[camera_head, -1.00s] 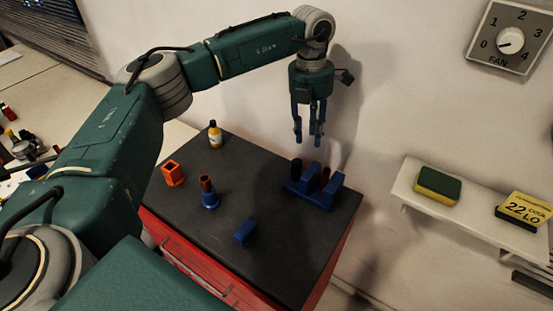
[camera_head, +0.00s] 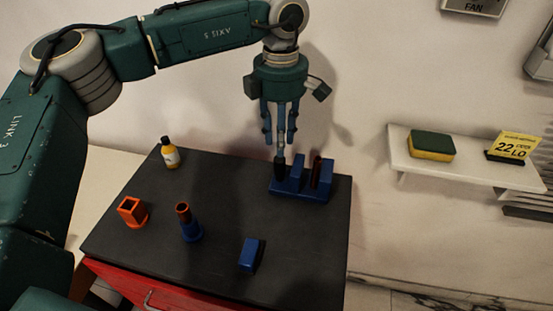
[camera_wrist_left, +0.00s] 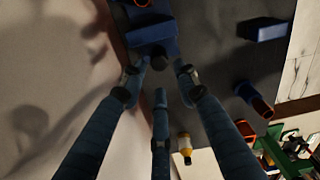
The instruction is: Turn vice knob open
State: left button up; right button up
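The blue vice (camera_head: 318,194) stands at the back right of the dark bench top, with upright jaws and a dark red-brown cylinder (camera_head: 316,170) between them. Its black knob (camera_head: 280,166) appears at the left end. My left gripper (camera_head: 280,147) points down just above the knob, its three fingers spread and empty. In the left wrist view the gripper (camera_wrist_left: 158,85) has its fingers apart near the blue vice (camera_wrist_left: 152,33); a dark part, perhaps the knob, shows between the tips. Contact with the knob cannot be told. My right gripper is not in view.
A yellow bottle (camera_head: 170,154), an orange open box (camera_head: 132,211), a blue holder (camera_head: 191,232) with a brown tube and a blue block (camera_head: 250,254) stand on the bench (camera_head: 215,262). A wall shelf (camera_head: 462,175) to the right holds a sponge and sign.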

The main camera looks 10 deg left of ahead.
aim_at(279, 161)
pick_arm(q)
notch_tip(279, 161, down, 6)
jog(key=shift+a+p, duration=0.15)
jog(key=shift+p, duration=0.4)
jog(key=shift+f, duration=0.8)
grip_shut()
jog(key=shift+w+f+n+b, duration=0.1)
jog(key=shift+f+n+b, duration=0.1)
jog(key=shift+n+b, duration=0.65)
jog(key=shift+r+n, duration=0.25)
jog(key=shift+n, duration=0.1)
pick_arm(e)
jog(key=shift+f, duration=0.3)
